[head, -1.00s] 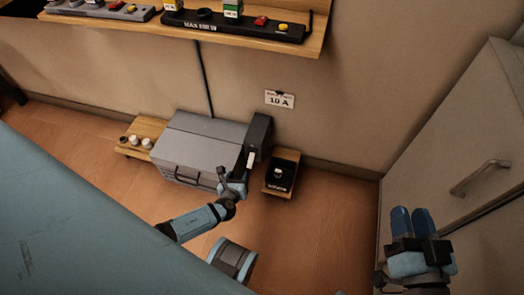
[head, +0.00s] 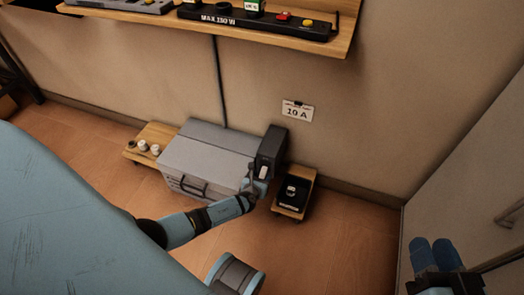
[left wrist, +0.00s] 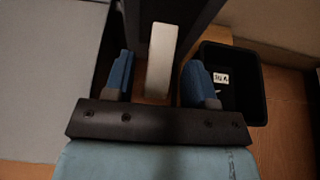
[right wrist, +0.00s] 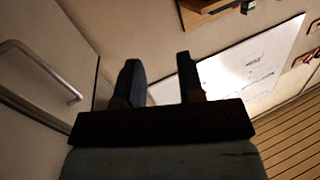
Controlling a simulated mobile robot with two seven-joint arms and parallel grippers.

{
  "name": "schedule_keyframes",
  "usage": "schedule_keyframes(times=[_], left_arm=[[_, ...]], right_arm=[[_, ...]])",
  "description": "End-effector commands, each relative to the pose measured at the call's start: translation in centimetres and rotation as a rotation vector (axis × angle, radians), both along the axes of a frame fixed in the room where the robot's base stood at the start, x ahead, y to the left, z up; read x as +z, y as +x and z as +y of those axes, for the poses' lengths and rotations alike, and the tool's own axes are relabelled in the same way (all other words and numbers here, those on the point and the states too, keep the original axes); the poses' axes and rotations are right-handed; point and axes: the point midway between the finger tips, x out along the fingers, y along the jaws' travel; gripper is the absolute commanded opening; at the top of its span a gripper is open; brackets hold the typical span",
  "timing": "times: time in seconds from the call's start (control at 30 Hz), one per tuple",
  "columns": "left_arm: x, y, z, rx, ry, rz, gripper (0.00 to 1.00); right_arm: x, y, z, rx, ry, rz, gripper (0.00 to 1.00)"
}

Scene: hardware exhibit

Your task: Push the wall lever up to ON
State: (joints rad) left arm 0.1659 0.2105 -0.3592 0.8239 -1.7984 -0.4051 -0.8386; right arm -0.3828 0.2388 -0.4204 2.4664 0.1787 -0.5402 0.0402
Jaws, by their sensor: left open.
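The wall lever (head: 263,172) is a pale handle on a dark switch housing (head: 271,146) at the right side of a grey box. Its handle points down in the head view. My left gripper (head: 257,186) is at the lever. In the left wrist view the lever (left wrist: 161,60) stands between the two blue fingers, with a gap on each side, so the gripper is open around it without clamping. My right gripper (head: 434,254) is far off to the right near the cabinet. In the right wrist view its fingers (right wrist: 158,80) are apart and empty.
The grey box (head: 212,150) sits left of the housing. A small wooden stand with a black tray (head: 293,194) is just right. A "10 A" card (head: 298,111) hangs above. A wooden shelf (head: 345,38) is overhead, and a grey cabinet (head: 480,190) stands right.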

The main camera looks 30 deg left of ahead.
Motion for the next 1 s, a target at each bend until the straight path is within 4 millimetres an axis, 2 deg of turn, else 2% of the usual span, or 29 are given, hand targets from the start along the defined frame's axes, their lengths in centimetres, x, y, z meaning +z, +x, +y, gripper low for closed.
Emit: schedule_keyframes(times=[0.2,0.47,0.6,0.7,1.0], left_arm=[[-0.59,1.31,0.31,0.000,0.000,0.000,0.51],[-0.52,1.35,0.34,0.000,0.000,0.000,0.51],[-0.53,1.34,0.33,0.000,0.000,0.000,0.19],[-0.53,1.33,0.33,0.000,0.000,0.000,0.00],[-0.33,1.33,0.34,0.001,-0.003,0.011,0.00]], right_arm=[[0.06,0.48,-0.30,-0.002,-0.030,-0.054,0.35],[0.19,0.50,-0.31,-0.002,-0.032,-0.059,0.35],[0.20,0.48,-0.31,-0.002,-0.031,-0.058,0.35],[0.19,0.47,-0.32,-0.002,-0.031,-0.058,0.35],[0.67,0.46,-0.30,-0.002,-0.027,-0.058,0.35]])
